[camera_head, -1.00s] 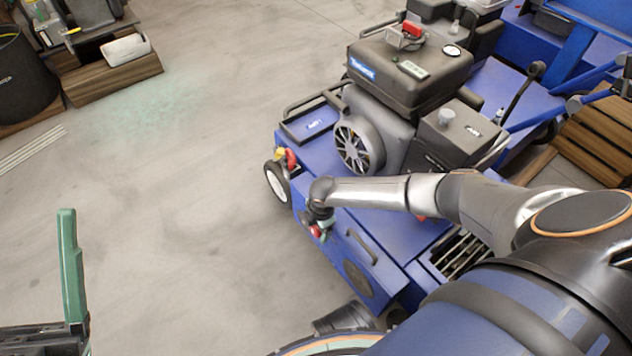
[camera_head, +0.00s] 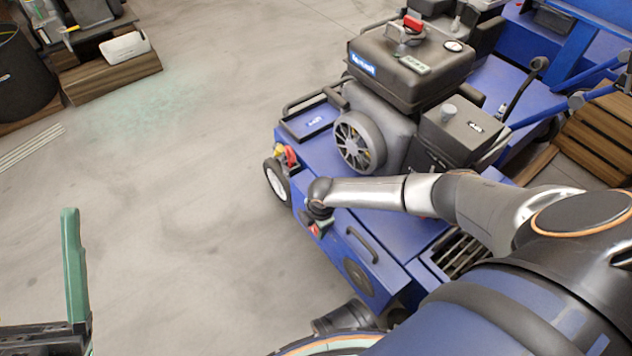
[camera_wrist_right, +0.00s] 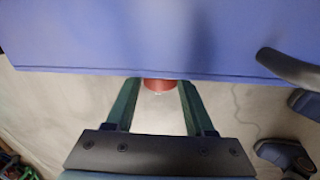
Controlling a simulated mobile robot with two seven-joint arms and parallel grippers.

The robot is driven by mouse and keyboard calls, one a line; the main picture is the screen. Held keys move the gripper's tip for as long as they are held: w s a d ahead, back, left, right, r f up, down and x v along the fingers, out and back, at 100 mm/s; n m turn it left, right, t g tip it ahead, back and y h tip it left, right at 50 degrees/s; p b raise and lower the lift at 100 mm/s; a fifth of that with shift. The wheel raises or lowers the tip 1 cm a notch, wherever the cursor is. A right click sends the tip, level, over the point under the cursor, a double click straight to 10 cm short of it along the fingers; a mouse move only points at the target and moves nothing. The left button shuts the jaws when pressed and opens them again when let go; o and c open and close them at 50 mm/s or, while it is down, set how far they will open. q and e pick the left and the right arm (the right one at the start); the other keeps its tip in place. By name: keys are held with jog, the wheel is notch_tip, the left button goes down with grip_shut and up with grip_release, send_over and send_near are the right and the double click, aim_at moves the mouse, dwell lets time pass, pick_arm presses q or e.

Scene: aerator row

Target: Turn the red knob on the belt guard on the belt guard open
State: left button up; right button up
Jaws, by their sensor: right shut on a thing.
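The red knob (camera_wrist_right: 160,85) shows in the right wrist view, at the edge of the blue belt guard (camera_wrist_right: 150,40). The green fingers of my right gripper (camera_wrist_right: 159,88) stand on both sides of the knob and are shut on it. In the head view my right gripper (camera_head: 321,226) is at the near left side of the blue belt guard (camera_head: 338,258), and only a bit of the red knob (camera_head: 314,230) shows by the fingers. My left gripper (camera_head: 73,270) is at the lower left, over bare floor. Only one green finger shows clearly, so its opening is unclear.
A dark engine (camera_head: 410,75) with a round fan (camera_head: 358,143) stands on the blue machine behind my right arm. A dark handle (camera_head: 362,245) sticks up from the blue cover. A wooden crate (camera_head: 110,75) is at the far left.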

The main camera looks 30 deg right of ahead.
grip_shut()
jog(key=shift+s+d+t+p, duration=0.1)
jog(key=shift+s+t+p, duration=0.25)
jog(key=shift+p, duration=0.3)
jog(key=shift+t+p, duration=0.85)
jog(key=shift+s+f+t, duration=0.1)
jog(key=shift+s+t, duration=0.05)
jog(key=shift+t, duration=0.15)
jog(key=shift+f+t, duration=0.15)
jog(key=shift+t, duration=0.45)
jog(key=shift+s+f+t, duration=0.15)
jog(key=shift+f+t, duration=0.05)
jog(key=shift+t, duration=0.5)
jog(key=shift+t+b, duration=0.7)
jog(key=shift+b, duration=0.1)
jog(key=shift+r, duration=0.1)
